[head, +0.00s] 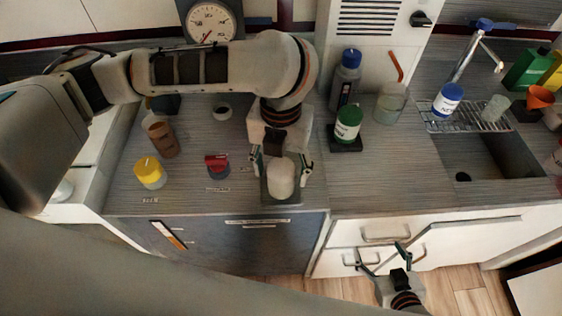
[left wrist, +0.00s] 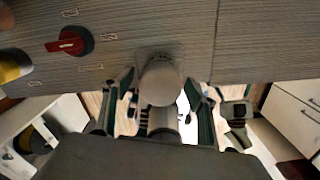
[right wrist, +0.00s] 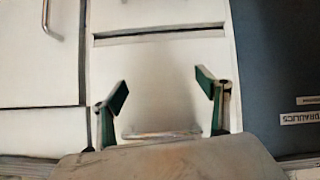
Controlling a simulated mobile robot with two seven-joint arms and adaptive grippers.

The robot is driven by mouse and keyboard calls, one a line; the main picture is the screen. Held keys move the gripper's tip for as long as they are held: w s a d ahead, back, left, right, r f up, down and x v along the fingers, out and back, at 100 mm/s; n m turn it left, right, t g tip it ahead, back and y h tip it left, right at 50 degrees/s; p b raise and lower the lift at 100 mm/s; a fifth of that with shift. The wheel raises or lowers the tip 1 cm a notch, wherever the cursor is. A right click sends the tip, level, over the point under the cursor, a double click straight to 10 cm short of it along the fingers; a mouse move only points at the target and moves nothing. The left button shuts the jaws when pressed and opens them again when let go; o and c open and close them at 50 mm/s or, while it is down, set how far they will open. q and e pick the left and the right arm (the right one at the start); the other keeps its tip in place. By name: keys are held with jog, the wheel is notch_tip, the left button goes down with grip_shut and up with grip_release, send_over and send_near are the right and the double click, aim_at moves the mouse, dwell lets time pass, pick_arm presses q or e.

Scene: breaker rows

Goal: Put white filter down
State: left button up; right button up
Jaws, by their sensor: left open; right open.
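The white filter (head: 281,178), a pale rounded cylinder, is near the front edge of the grey counter in the head view. A small dark patch shows under it. My left gripper (head: 281,166) is over it from behind, open, with one finger on each side. In the left wrist view the filter (left wrist: 160,80) is between the spread fingers (left wrist: 158,88), with gaps at both sides. Its underside contact is hard to see. My right gripper (head: 383,256) is open and empty, low in front of the white drawers; it also shows in the right wrist view (right wrist: 162,92).
On the counter (head: 235,196) are a red knob (head: 217,163), a yellow-topped jar (head: 150,172) and a brown cup (head: 162,138) to the left. A green jar (head: 348,124), a dark bottle (head: 346,76) and a glass beaker (head: 391,102) stand right. The sink (head: 487,165) is farther right.

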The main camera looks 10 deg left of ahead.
pick_arm(q)
notch_tip(320, 180, up, 12)
jog(key=p, duration=0.1)
jog(key=shift+p, duration=0.3)
jog(key=shift+s, duration=0.1)
dwell(0.6)
